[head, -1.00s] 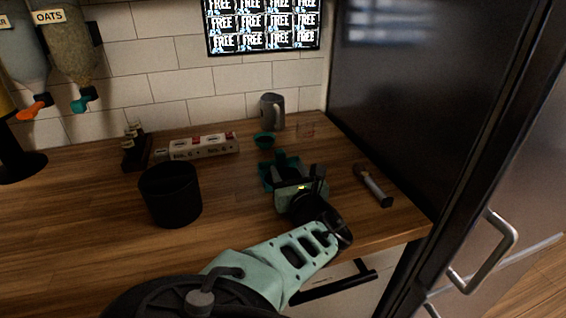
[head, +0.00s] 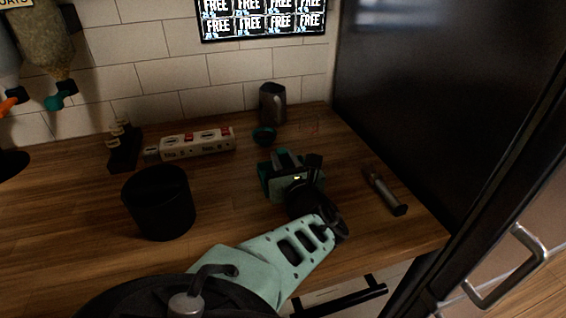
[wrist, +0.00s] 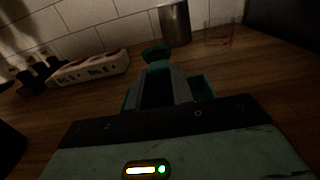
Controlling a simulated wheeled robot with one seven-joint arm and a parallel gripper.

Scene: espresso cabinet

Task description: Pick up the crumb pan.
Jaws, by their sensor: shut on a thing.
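The crumb pan is teal and mostly hidden behind my gripper (head: 284,162) in the head view; its left side (head: 264,174) shows. In the wrist view, a side of the pan (wrist: 205,86) shows right of the fingers, and a teal part shows at their tips. My gripper (wrist: 160,72) is shut on the crumb pan, its fingers close together around the teal part. The pan is at or just above the wooden counter; I cannot tell whether it touches.
A black bin (head: 160,203) stands to the left. A brush-like tool (head: 385,190) lies to the right, near the dark fridge (head: 430,90). The front left counter is clear.

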